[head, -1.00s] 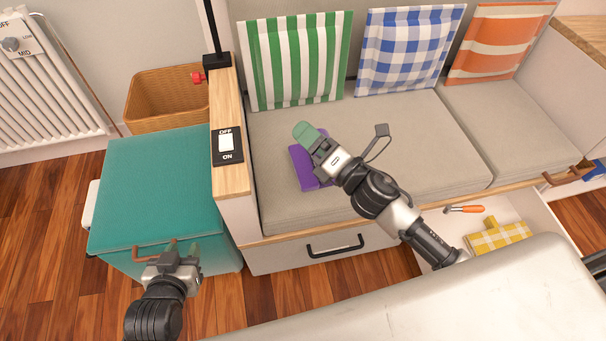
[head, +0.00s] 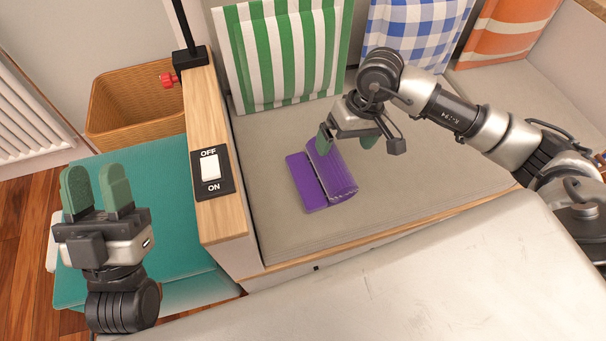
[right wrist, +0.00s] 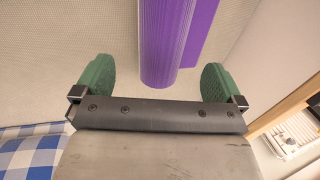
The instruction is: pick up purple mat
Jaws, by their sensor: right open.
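The purple mat (head: 332,172) lies on the grey bench cushion, partly rolled, with a flat flap on its left side. In the right wrist view the mat's rolled part (right wrist: 165,40) stands between and just beyond the two green fingers. My right gripper (head: 346,142) is open at the mat's far end, its fingers apart; in the right wrist view (right wrist: 158,80) neither finger touches the roll. My left gripper (head: 98,188) is raised over the teal box, its two green fingers apart with nothing between them.
The green-striped (head: 282,50) and blue-checked (head: 415,30) cushions lean at the back of the bench. A wooden ledge with a light switch (head: 210,168) edges the bench on the left. A wicker basket (head: 130,105) and teal box (head: 165,240) stand beyond it.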

